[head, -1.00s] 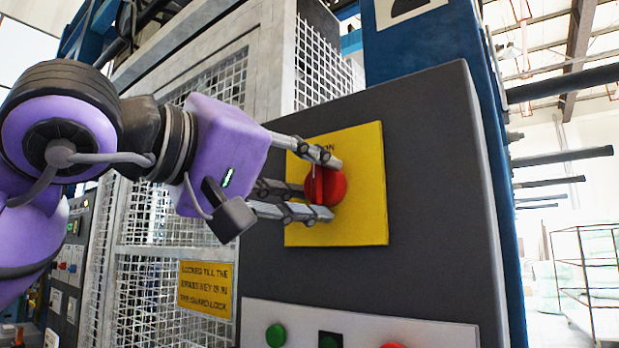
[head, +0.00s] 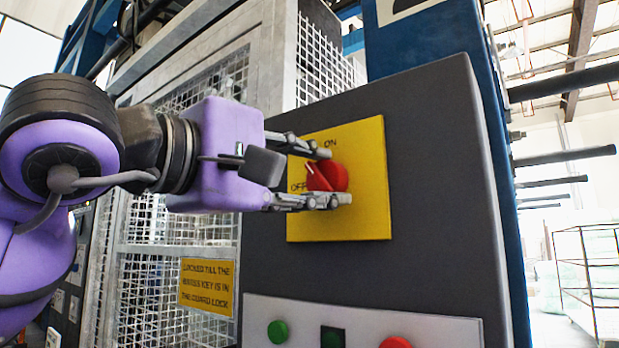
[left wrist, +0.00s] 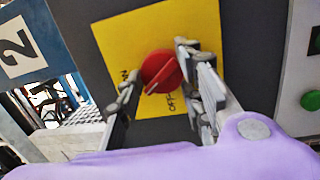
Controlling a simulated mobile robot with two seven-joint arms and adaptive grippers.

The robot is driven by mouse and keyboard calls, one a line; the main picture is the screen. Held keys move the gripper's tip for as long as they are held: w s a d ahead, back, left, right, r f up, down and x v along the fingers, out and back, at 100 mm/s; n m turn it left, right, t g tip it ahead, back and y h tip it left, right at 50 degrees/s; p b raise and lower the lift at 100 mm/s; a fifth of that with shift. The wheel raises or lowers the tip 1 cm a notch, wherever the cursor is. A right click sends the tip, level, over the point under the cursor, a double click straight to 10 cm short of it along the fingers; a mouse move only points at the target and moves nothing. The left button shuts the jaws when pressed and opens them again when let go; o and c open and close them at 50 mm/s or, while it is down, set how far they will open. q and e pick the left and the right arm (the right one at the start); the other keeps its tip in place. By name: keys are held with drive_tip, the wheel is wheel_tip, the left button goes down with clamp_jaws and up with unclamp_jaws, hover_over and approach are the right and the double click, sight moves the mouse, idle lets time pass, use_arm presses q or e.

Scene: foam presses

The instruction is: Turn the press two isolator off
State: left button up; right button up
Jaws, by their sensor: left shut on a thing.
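The press two isolator is a round red knob (head: 333,177) with a raised grip bar, on a yellow plate (head: 365,195) marked ON at the top and OFF at the left. The bar's white pointer slants up and left, between ON and OFF. My left gripper (head: 331,178) has its fingers on both sides of the knob, one above and one below, and is shut on it. In the left wrist view the knob (left wrist: 161,70) shows between the fingertips (left wrist: 156,68). Part of the knob's left side is near the fingers. My right gripper is out of view.
The plate is on a dark grey cabinet (head: 430,130). Below is a pale panel with a green button (head: 277,332) and a red button (head: 396,343). A white mesh guard (head: 180,228) with a yellow sign (head: 207,286) stands to the left, behind my arm.

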use_arm(q)
drive_tip(key=n, duration=0.4)
drive_tip(key=n+t, duration=0.1)
drive_tip(key=n, duration=0.1)
drive_tip(key=shift+s+a+r, duration=0.1)
drive_tip(key=shift+a+r, duration=0.05)
drive_tip(key=shift+r, duration=0.2)
drive_tip(key=n+t+y, duration=0.1)
drive_tip(key=n, duration=0.4)
drive_tip(key=shift+n+b, duration=0.35)
drive_tip(key=shift+n, duration=0.35)
drive_tip(key=o, duration=0.9)
drive_tip(key=shift+c, duration=0.2)
drive_tip(key=shift+o, duration=0.8)
drive_tip(key=shift+f, duration=0.15)
drive_tip(key=shift+f, duration=0.1)
